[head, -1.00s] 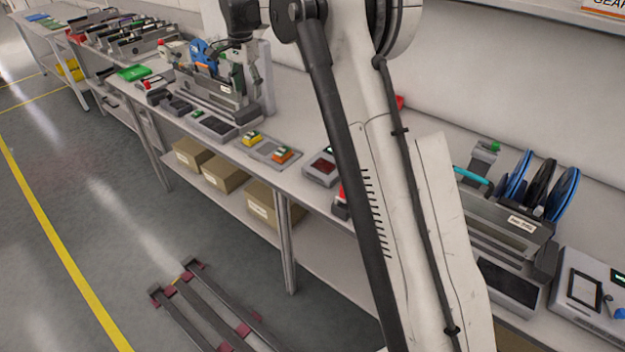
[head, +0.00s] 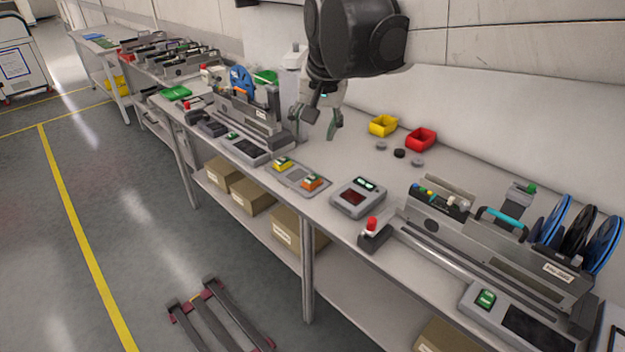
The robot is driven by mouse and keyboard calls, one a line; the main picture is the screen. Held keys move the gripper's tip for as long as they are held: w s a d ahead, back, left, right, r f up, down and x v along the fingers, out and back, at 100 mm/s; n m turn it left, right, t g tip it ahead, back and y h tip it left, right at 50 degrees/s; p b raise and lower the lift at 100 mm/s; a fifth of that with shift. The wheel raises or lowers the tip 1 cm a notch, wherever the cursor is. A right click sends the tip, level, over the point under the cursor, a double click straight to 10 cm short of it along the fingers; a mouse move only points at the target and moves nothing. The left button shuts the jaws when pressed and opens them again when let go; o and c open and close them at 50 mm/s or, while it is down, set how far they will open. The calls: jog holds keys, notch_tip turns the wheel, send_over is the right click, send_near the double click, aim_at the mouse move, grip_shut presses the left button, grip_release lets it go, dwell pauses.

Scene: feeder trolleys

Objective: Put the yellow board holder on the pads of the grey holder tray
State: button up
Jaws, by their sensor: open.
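The yellow board holder (head: 282,164), with a green top, is small in the head view at the left end of the grey holder tray (head: 295,175) on the bench. I cannot tell whether it sits on the tray's pads or beside them. An orange holder (head: 312,182) with a green top is at the tray's right end. My gripper (head: 318,125) is open and empty, fingers pointing down. It appears above and a little right of the yellow holder in the picture, apart from it.
A grey box with a display (head: 358,198) stands right of the tray. A long grey machine with a screen (head: 245,130) stands to the left. Yellow (head: 383,125) and red (head: 421,139) bins are at the back. A red-buttoned box (head: 374,232) stands near the front edge.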

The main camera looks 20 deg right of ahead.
jog(key=s+f+n+t, duration=0.1)
jog(key=s+f, duration=0.3)
jog(key=s, duration=0.5)
jog(key=s+f+n+t, duration=0.1)
jog(key=s+f+n, duration=0.2)
jog(key=s, duration=0.7)
notch_tip(320, 180, down, 2)
jog(key=shift+s+f+t, duration=0.15)
jog(key=shift+f+t, duration=0.1)
jog(key=shift+t, duration=0.05)
jog(key=shift+f, duration=0.1)
